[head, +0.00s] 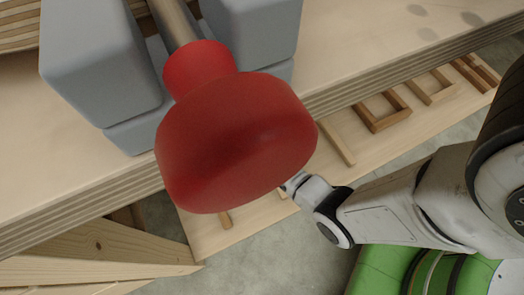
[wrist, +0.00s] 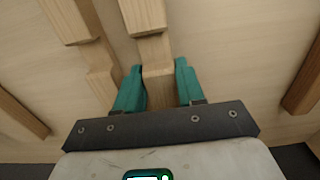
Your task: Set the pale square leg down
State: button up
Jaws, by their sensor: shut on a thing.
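In the wrist view, my gripper (wrist: 158,82) has its two teal fingers on either side of a pale square leg (wrist: 153,52) and is shut on it. The leg runs away from the fingers toward the top of the picture, over a pale wooden board (wrist: 225,60). I cannot tell whether it touches the board. In the head view, my arm comes in from the right toward the low shelf, and the gripper and the held leg are hidden behind a large red knob-shaped thing.
Other wooden pieces lie left (wrist: 100,75) and right (wrist: 304,85) of the held leg. In the head view, the red thing (head: 235,140) stands in front of grey blocks (head: 95,60) on the workbench (head: 370,40). Wooden frames (head: 385,110) lie on the low shelf (head: 245,232).

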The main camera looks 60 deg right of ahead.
jog(key=shift+f, duration=0.6)
jog(key=shift+f, duration=0.1)
jog(key=o, duration=1.2)
jog(key=shift+c, duration=0.2)
notch_tip(320, 180, up, 12)
jog(key=p, duration=0.7)
jog(key=s+a+r+n+t, duration=0.1)
jog(key=s+a+r+n, duration=0.5)
jog(key=s+a+r, duration=0.4)
notch_tip(320, 180, up, 3)
jog(key=shift+s+a+f, duration=0.15)
jog(key=shift+s+a, duration=0.15)
jog(key=shift+s, duration=0.95)
